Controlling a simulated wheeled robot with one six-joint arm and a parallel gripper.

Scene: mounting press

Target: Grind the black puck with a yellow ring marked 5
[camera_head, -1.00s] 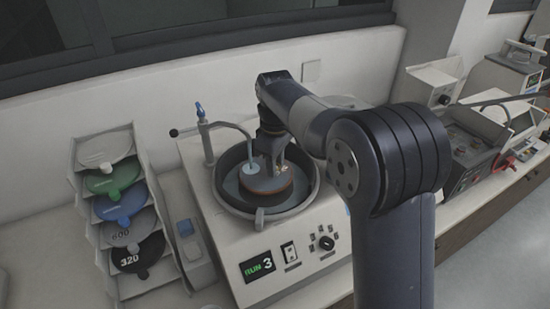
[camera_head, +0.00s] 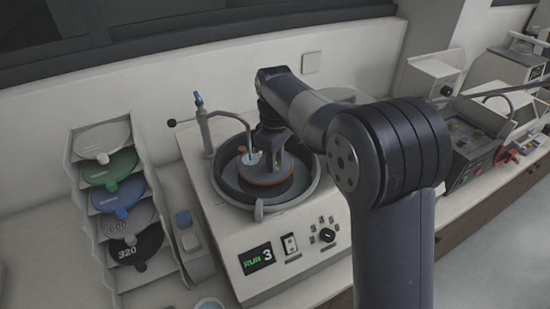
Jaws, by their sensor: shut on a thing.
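The grinder (camera_head: 300,245) stands in the middle of the bench, with a round bowl (camera_head: 259,212) and a wheel inside it. Its green display (camera_head: 257,259) reads "RUN 3". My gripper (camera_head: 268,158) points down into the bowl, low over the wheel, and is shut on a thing. What it holds is mostly hidden by the jaws and too small to make out; I cannot read any ring or number. A thin bent water spout (camera_head: 235,117) reaches over the bowl from the left.
A slanted rack (camera_head: 85,220) on the left holds several discs, among them a green one (camera_head: 108,167), a blue one (camera_head: 118,197) and a black one marked 320 (camera_head: 136,250). Other machines (camera_head: 475,145) fill the right side.

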